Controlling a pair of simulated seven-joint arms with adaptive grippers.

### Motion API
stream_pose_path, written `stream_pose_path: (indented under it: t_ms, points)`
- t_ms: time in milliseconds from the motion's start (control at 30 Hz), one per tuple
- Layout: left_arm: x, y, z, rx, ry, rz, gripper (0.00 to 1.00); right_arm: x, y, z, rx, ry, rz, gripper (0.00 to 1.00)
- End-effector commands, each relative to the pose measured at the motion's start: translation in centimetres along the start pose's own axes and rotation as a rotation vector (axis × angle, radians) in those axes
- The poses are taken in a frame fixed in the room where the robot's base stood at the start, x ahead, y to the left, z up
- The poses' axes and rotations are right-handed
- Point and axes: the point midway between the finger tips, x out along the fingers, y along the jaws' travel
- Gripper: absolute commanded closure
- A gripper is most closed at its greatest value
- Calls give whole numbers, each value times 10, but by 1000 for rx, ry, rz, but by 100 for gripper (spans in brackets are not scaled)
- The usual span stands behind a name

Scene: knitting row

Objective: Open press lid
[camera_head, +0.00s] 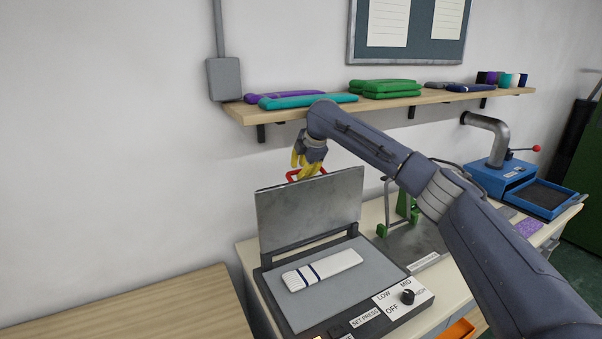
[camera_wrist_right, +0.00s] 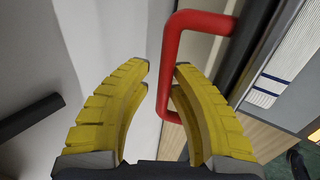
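The press lid (camera_head: 310,208) is a grey metal plate standing up, tilted back, at the rear of the press (camera_head: 390,302). Its red handle (camera_head: 291,175) is at the lid's top edge; it also shows large in the right wrist view (camera_wrist_right: 167,62). My right gripper (camera_head: 305,172) is at the handle, with yellow fingers. In the right wrist view the fingers (camera_wrist_right: 162,75) are apart, with the handle's bar between or just beyond the tips; contact is unclear. A white knitted piece with dark blue stripes (camera_head: 322,270) lies on the press bed (camera_head: 345,285). My left gripper is out of view.
A wall shelf (camera_head: 400,101) with folded knits is just above and behind my right gripper. A grey stand with green parts (camera_head: 405,215) and a blue machine (camera_head: 515,175) are to the right. The wooden table (camera_head: 130,310) at left is bare.

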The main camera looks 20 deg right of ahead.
Motion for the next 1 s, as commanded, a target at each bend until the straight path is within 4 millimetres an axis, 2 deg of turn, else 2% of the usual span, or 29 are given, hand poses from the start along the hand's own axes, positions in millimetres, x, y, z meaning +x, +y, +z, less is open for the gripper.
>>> stream_pose_path:
  t_ms: [33,133,633,767,900,1000]
  points:
    - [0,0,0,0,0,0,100,1,-1,0,-1,0,-3,75]
    - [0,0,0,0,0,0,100,3,-2,0,-1,-1,-6,64]
    - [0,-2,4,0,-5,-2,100,4,-5,0,-3,-1,-12,64]
    - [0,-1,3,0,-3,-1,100,-5,-4,0,-5,-1,-11,64]
    - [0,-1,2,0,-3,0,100,-27,-4,0,-5,-1,-9,64]
    - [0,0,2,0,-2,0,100,-32,-17,0,-6,-2,-12,64]
